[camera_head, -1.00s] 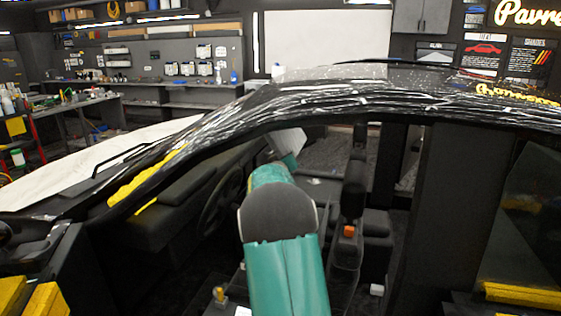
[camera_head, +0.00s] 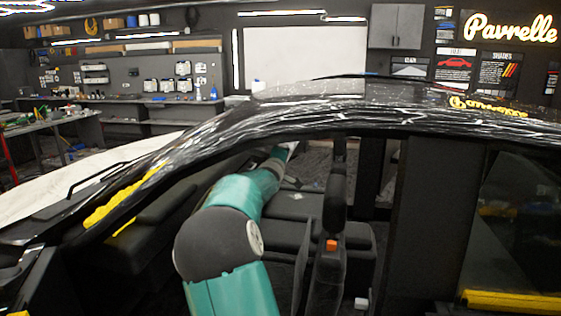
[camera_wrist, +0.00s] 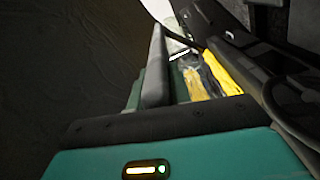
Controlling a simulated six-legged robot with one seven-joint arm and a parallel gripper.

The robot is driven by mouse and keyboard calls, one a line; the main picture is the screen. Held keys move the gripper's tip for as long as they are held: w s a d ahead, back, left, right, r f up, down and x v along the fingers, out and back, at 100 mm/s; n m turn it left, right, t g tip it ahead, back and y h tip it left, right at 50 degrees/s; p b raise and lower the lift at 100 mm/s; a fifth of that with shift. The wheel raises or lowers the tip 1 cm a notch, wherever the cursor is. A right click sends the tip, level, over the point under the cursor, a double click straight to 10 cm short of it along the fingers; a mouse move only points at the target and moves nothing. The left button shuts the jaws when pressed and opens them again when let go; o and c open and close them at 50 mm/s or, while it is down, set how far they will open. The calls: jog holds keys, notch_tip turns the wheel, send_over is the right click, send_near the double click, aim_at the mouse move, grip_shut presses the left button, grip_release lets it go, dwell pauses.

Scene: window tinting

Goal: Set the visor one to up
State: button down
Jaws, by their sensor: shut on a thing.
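In the wrist view a grey slab, which looks like the visor (camera_wrist: 154,72), is seen nearly edge-on. My gripper (camera_wrist: 158,88) is shut on it, with a teal finger on each side. A dark, textured surface, probably the headliner, fills the left of that view, close to the slab. In the head view my teal arm reaches through the car's side opening under the roof (camera_head: 300,112). The visor cannot be made out there, and my gripper's fingers are hidden behind the arm and roof edge.
The car's dark roof frame arches over my arm. A seat (camera_head: 336,205) with an orange buckle (camera_head: 331,245) stands right of the arm. The dashboard (camera_head: 165,215) lies to its left. Yellow parts (camera_wrist: 220,72) show beyond the gripper in the wrist view.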

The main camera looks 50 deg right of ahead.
jog(key=shift+r, duration=0.1)
dwell(0.4)
jog(key=c, duration=1.3)
grip_release()
jog(key=v, duration=1.4)
jog(key=shift+d, duration=0.1)
